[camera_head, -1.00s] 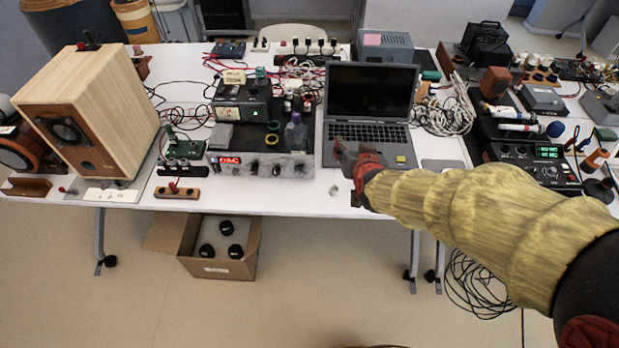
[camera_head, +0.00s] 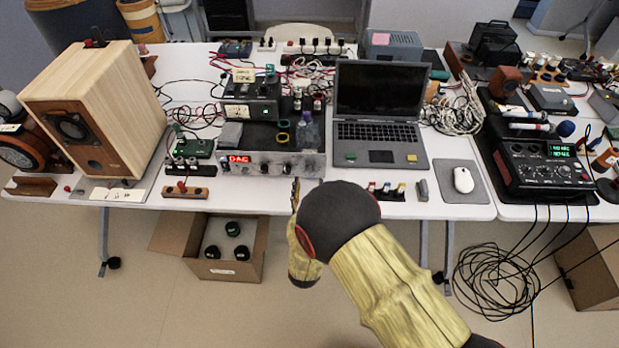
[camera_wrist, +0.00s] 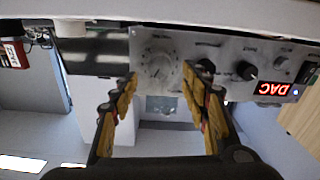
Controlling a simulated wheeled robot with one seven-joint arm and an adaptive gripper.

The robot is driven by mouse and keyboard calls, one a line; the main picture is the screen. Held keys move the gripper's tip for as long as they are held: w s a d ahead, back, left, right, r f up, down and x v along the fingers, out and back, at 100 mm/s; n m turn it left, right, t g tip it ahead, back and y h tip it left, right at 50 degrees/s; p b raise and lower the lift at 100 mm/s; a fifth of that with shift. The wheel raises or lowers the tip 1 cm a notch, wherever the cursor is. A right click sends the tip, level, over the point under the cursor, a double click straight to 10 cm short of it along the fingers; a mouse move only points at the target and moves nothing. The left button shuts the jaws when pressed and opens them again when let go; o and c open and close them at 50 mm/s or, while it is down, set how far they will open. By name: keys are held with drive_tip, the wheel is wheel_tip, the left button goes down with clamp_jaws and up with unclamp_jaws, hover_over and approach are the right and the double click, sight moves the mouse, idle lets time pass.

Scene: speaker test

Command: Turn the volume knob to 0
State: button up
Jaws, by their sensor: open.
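The silver DAC unit (camera_head: 232,170) sits at the table's front edge, its red DAC display at the left end of its front panel. In the wrist view its panel (camera_wrist: 218,46) appears upside down. A large silver knob with a ring of marks (camera_wrist: 160,66), which looks like the volume knob, is on the panel; its exact setting is too small to read. My gripper (camera_wrist: 162,86) is open. Its two fingers point at the panel, and the knob shows between the fingertips; I cannot tell whether they touch it. In the head view my gripper (camera_head: 295,185) is in front of the panel's right part.
A smaller black knob (camera_wrist: 246,70) is on the same panel. A laptop (camera_head: 375,110) stands to the right, with small connectors (camera_head: 386,192) in front of it. A wooden speaker (camera_head: 95,115) stands at the left. An open cardboard box (camera_head: 225,268) is on the floor below.

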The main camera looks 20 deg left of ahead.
sight(310, 173)
drive_tip(key=shift+b+x, duration=0.5)
drive_tip(key=shift+x, duration=1.7)
drive_tip(key=shift+c, duration=0.2)
drive_tip(key=c, duration=1.1)
